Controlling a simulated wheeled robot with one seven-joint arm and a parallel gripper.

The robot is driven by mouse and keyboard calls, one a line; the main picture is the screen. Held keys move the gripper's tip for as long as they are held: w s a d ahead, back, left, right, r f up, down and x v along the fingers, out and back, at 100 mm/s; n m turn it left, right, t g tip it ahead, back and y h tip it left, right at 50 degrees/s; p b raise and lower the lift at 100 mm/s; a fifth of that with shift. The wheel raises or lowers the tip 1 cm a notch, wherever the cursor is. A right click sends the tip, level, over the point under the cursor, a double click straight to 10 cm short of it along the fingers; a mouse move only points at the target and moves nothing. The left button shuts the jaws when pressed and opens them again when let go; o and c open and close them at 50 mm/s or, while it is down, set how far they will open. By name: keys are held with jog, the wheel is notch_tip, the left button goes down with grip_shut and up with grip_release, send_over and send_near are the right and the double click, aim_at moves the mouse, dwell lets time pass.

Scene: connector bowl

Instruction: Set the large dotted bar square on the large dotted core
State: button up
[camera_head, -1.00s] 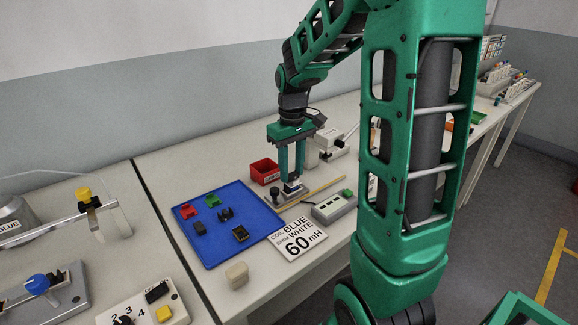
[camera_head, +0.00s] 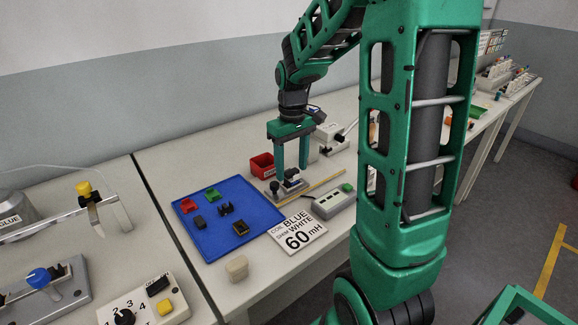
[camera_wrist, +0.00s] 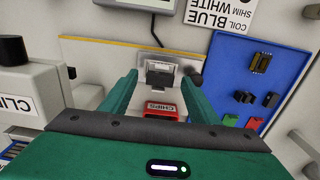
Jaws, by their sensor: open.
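My gripper (camera_head: 291,168) is open, pointing down above a small grey fixture (camera_head: 272,197) at the back right of the blue tray. A dark piece on a pale block (camera_head: 291,182) sits on the fixture, below my fingertips and apart from them. In the wrist view this grey-and-black piece (camera_wrist: 160,74) shows between the two fingers, with clear gaps on both sides. I take it to be the bar on the core. The dots are too small to see, and I cannot tell whether the bar sits exactly square.
The blue tray (camera_head: 213,247) holds a red, a green and several dark parts. A red bin (camera_head: 261,166) stands behind the fixture. A grey box with a green button (camera_head: 334,202) stands to its right. A coil card (camera_head: 298,232) lies in front.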

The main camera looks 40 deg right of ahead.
notch_tip(320, 180, up, 11)
jog(key=shift+f, duration=0.15)
dwell(0.4)
jog(key=s+a+f+m, duration=0.1)
jog(key=s+f+m, duration=0.2)
jog(key=s, duration=0.9)
jog(key=s+a+f+m, duration=0.1)
jog(key=s+f+m, duration=0.2)
jog(key=s, duration=0.9)
jog(key=shift+s+f+m, duration=0.35)
jog(key=shift+f+m, duration=0.05)
jog(key=shift+f, duration=0.4)
jog(key=shift+w+f, duration=0.25)
jog(key=shift+w, duration=0.4)
